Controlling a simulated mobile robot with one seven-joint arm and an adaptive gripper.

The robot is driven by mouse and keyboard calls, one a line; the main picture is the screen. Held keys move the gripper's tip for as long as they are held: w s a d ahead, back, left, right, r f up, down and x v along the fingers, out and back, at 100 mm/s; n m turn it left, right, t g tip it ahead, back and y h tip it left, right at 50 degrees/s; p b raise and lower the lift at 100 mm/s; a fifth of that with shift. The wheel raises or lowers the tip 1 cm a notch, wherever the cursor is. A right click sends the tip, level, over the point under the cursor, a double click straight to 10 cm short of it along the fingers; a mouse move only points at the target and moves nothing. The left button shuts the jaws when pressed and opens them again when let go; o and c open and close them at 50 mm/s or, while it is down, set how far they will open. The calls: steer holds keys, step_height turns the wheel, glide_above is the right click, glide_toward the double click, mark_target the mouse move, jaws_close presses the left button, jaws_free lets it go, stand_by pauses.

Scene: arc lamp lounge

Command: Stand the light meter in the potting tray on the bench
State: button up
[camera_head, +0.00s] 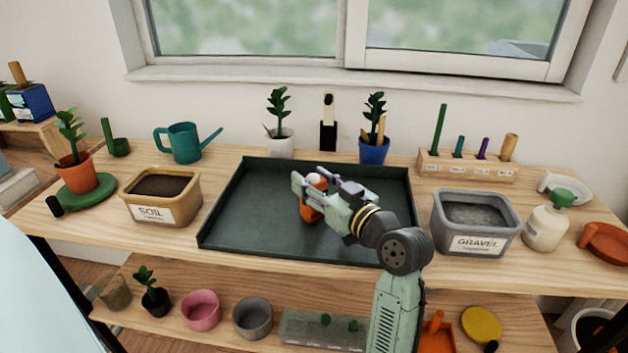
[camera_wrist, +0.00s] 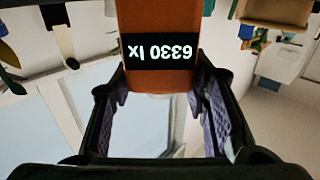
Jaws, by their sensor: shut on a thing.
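The light meter (camera_head: 312,211) is orange with a white dome on top. It is upright over the middle of the dark green potting tray (camera_head: 228,225) in the head view. My gripper (camera_head: 314,186) is shut on its upper part. In the wrist view the light meter (camera_wrist: 158,20) sits between the purple pads of my gripper (camera_wrist: 158,85), its black display reading 6330 lx upside down. I cannot tell whether its base touches the tray floor, as my gripper and arm cover part of it.
A soil bin (camera_head: 161,207) stands left of the tray and a gravel bin (camera_head: 475,235) right of it. Behind are a watering can (camera_head: 184,142), a white pot (camera_head: 281,146), a blue pot (camera_head: 374,151) and a wooden rack (camera_head: 466,168). The tray's left part is clear.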

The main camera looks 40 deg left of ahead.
steer(key=o, duration=1.2)
steer(key=shift+f, duration=0.1)
steer(key=shift+o, duration=0.2)
